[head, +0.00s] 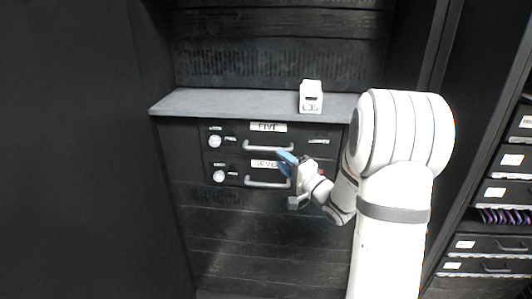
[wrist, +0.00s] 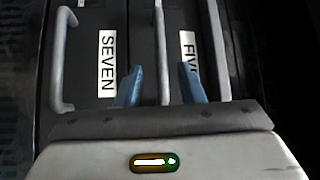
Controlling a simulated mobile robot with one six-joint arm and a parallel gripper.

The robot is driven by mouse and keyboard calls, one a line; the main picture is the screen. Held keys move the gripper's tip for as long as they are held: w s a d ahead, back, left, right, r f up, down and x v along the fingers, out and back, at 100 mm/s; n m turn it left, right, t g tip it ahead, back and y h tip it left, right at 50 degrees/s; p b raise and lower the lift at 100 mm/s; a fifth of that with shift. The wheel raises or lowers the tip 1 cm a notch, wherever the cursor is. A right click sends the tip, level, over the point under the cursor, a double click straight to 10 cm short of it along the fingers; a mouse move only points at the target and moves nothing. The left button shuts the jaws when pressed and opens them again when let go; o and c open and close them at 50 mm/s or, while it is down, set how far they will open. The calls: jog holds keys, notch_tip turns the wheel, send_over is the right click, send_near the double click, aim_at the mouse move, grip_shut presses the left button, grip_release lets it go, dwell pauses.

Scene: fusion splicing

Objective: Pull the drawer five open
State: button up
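Drawer five (head: 235,133) is the upper of two black drawers under a grey top, with a white FIVE label (head: 268,127) and a grey bar handle (head: 268,148). It looks closed. My gripper (head: 286,157) has blue fingers and is in front of the drawers, by the right end of that handle. In the wrist view, turned sideways, the gripper (wrist: 160,90) is open. The handle of five (wrist: 160,50) shows between the two fingers, and the FIVE label (wrist: 188,50) is partly hidden by the right finger. I cannot tell whether the fingers touch the handle.
Drawer seven (head: 235,175) with its handle (head: 266,184) is directly below; its SEVEN label (wrist: 107,62) shows in the wrist view. A white box (head: 311,97) stands on the grey top (head: 220,103). A rack of drawers (head: 490,245) is at the right.

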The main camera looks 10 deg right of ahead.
aim_at(267, 149)
jog(key=x, duration=0.7)
jog(key=shift+w+a, duration=0.15)
jog(key=shift+w, duration=0.05)
grip_shut()
dwell(0.4)
